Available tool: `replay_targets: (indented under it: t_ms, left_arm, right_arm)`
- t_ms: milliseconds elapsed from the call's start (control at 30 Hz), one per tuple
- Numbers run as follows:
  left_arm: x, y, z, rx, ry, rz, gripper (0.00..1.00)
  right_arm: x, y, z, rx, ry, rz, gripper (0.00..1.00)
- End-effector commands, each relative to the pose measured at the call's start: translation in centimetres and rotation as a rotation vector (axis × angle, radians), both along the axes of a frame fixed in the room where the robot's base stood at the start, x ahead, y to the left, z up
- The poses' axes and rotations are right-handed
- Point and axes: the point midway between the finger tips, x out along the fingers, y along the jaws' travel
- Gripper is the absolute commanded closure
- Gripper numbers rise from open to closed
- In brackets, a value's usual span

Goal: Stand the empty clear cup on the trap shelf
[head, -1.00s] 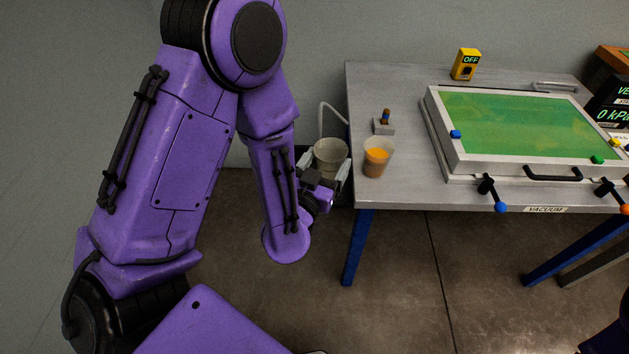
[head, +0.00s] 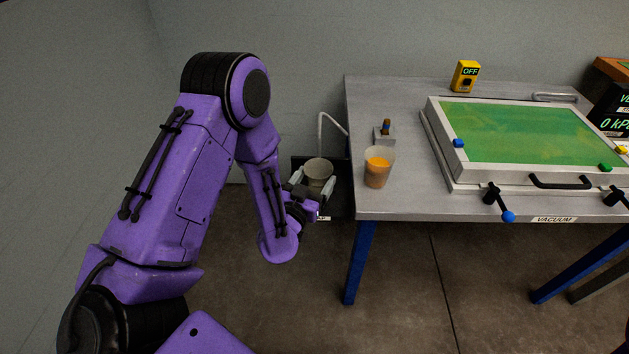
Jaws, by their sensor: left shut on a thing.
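The empty clear cup (head: 318,170) is upright, just left of the table, with its open top facing me. My left gripper (head: 314,182) is shut on it, one finger on each side. The trap shelf (head: 341,204) is a dark ledge at the table's left side, with a small white label partly hidden by my gripper. The cup is over this shelf in the picture. Its base is hidden, so I cannot tell whether it touches the shelf. My right gripper is out of view.
A cup of orange liquid (head: 377,168) stands near the left edge of the grey table (head: 400,205). Behind it is a small fitting (head: 384,133). A pale hose (head: 331,120) curves beside the shelf.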

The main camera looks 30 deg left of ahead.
Motion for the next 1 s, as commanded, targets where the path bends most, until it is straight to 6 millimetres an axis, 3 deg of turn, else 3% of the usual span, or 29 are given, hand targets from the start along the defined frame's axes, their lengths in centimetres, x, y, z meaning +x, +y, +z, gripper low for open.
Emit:
replay_targets:
  t_ms: [167,200,233,267,567,833,1000]
  left_arm:
    - [0.0,0.0,-0.6,0.000,0.000,0.000,0.52]
    - [0.0,0.0,-0.4,0.000,0.000,0.000,0.13]
    - [0.0,0.0,-0.4,0.000,0.000,0.000,0.03]
    - [0.0,0.0,-0.4,0.000,0.000,0.000,0.00]
    - [-0.3,-0.1,0.1,0.000,0.001,-0.001,0.00]
    - [-7.1,-1.3,-0.6,0.004,0.006,-0.006,0.00]
    - [-10.3,-1.8,0.5,0.006,0.008,-0.007,0.00]
  right_arm:
    - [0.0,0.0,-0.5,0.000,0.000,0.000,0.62]
    - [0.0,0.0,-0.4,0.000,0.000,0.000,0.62]
    - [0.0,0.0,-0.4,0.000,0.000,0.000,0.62]
    - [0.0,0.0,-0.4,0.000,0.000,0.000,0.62]
    - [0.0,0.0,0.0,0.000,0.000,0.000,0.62]
    - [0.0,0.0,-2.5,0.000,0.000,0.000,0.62]
    - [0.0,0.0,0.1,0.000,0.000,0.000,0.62]
